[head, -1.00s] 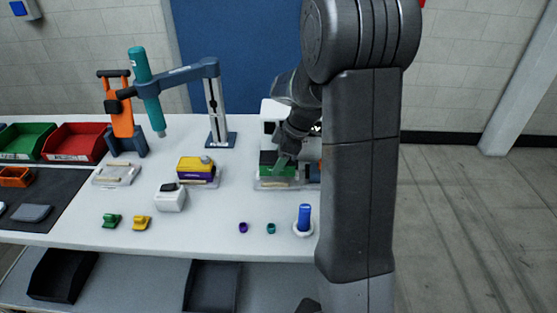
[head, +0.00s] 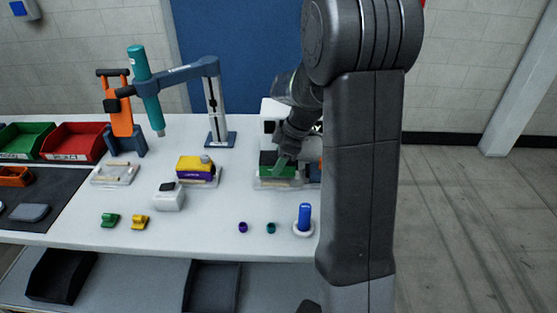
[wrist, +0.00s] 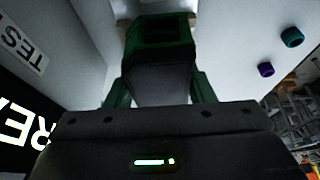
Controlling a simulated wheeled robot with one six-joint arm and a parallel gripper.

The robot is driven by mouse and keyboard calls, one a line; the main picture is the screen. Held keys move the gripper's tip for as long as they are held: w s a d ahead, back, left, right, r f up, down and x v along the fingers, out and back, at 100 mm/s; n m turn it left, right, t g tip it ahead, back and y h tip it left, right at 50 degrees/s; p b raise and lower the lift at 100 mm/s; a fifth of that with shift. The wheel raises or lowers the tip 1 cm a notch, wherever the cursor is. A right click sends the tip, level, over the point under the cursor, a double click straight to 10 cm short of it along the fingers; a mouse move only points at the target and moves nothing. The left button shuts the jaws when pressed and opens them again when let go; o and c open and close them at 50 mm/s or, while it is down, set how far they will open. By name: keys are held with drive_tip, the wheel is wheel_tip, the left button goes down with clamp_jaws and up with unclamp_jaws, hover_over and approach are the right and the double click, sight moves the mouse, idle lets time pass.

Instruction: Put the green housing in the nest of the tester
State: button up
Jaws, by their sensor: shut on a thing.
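The green housing (head: 268,171), with a dark part above it, is at the front of the white tester (head: 268,113) in the head view. It is over the pale nest (head: 265,184); I cannot tell whether it rests fully in it. My gripper (head: 283,160) reaches down to the housing from behind my arm. In the wrist view the green housing (wrist: 160,28) is between the two fingers of my gripper (wrist: 160,88), which is shut on it. The arm hides much of the tester's right side.
A yellow and purple assembly (head: 195,169) sits on a fixture to the left. An empty-looking pale fixture (head: 115,173), a white block (head: 169,197) and a blue peg (head: 304,216) stand on the table. A teal tool hangs from a boom (head: 180,75).

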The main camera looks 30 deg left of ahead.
drive_tip(key=shift+f+b, duration=1.1)
drive_tip(key=shift+b, duration=0.5)
idle(1.5)
drive_tip(key=o, duration=1.1)
drive_tip(key=shift+r, duration=0.1)
drive_tip(key=v, duration=1.3)
drive_tip(key=shift+d+r, duration=0.25)
drive_tip(key=x, duration=1.4)
drive_tip(key=shift+a, duration=0.1)
drive_tip(key=shift+w+r+p, duration=0.1)
drive_tip(key=shift+r+p, duration=0.2)
drive_tip(key=shift+r, duration=0.05)
drive_tip(key=shift+r, duration=0.15)
